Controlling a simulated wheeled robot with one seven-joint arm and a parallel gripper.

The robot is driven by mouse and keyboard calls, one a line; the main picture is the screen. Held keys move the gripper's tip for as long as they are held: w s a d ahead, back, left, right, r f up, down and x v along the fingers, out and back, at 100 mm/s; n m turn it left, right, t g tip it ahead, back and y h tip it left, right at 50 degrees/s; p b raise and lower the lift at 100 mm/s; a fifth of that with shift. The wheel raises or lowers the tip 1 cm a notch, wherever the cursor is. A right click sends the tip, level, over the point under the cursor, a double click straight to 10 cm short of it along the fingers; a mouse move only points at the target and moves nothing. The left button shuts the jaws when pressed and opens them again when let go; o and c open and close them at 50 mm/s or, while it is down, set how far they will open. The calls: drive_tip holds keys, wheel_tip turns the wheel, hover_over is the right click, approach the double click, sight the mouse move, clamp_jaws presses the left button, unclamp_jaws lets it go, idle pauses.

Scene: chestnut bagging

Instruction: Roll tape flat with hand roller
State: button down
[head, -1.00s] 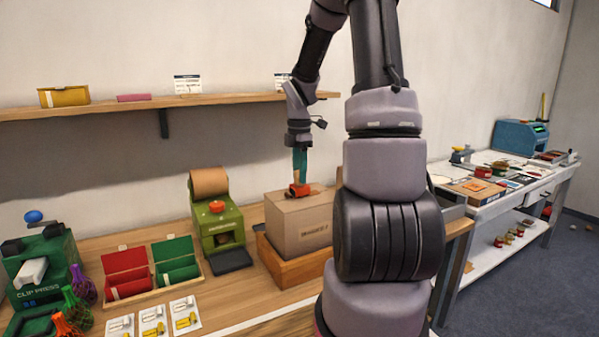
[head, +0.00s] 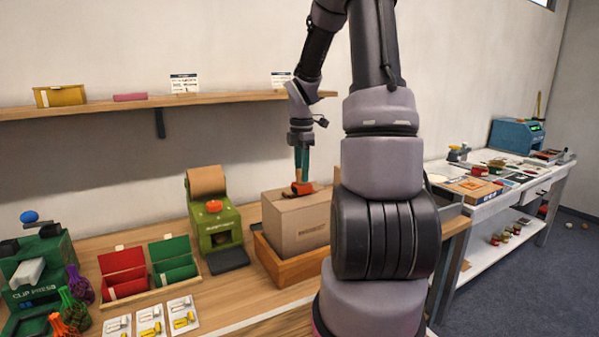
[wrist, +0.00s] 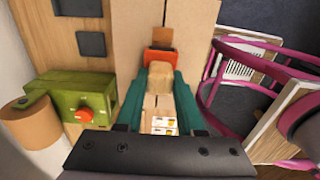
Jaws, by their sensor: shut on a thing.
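My gripper (head: 302,172) has teal fingers pointing down over the cardboard box (head: 313,229). It is shut on the hand roller, with the wooden handle (wrist: 159,77) between the fingers in the wrist view. The roller's orange-red head (head: 301,188) is at the box's top face and appears to touch it; exact contact is hard to tell. A short brown patch of tape (wrist: 162,37) shows on the box top just beyond the roller head in the wrist view. The box stands in a wooden tray (head: 292,271). The tape under the roller is hidden.
A green tape dispenser (head: 219,232) with a brown roll stands left of the box. Red and green bins (head: 124,272), cards and a green clip press (head: 37,283) are further left. A shelf (head: 120,107) runs along the wall behind. Another table stands at right.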

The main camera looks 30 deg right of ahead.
drive_tip(key=shift+d, duration=2.3)
drive_tip(key=shift+a, duration=0.15)
